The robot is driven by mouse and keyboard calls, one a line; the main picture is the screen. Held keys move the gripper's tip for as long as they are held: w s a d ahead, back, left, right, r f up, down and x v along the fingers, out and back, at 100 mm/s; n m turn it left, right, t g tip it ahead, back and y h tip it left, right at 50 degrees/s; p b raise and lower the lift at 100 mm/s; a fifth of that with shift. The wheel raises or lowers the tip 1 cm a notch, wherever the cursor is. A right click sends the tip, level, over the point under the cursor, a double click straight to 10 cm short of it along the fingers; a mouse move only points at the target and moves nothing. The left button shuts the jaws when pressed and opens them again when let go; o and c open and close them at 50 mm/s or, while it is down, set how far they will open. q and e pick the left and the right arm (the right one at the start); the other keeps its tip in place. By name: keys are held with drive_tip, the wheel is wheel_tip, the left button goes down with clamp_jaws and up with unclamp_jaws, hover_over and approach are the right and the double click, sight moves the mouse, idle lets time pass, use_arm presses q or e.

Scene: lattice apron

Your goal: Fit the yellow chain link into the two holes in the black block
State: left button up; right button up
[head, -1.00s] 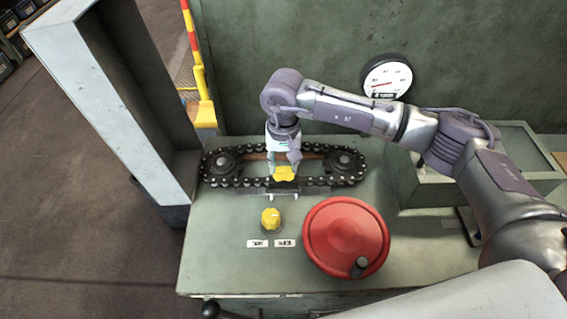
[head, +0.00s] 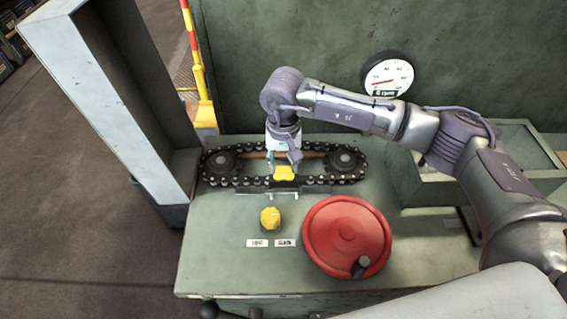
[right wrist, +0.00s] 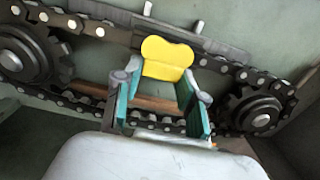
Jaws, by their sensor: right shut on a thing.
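The yellow chain link (head: 285,173) is a two-lobed plate at the front run of a black roller chain (head: 226,183). My right gripper (head: 284,160) is shut on it from above. In the right wrist view the link (right wrist: 166,60) sits between the two teal-padded fingers (right wrist: 162,88), its broad face towards the camera. It overlaps the gap in the front chain run, with chain ends to either side. A dark bar (right wrist: 206,41) lies behind it there. I cannot make out the black block's two holes or whether the link touches them. My left gripper is not in view.
The chain runs round two dark sprockets (head: 222,162) on a green bench. In front are a yellow knob (head: 270,218), two small labels and a red handwheel (head: 347,237). A grey upright panel (head: 110,90) stands at left, a gauge (head: 389,77) at the back, a green bin (head: 480,180) at right.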

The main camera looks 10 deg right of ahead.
drive_tip(key=o, duration=1.9)
drive_tip(key=shift+c, duration=0.2)
drive_tip(key=shift+r+p, duration=1.75)
drive_tip(key=shift+r, duration=2.55)
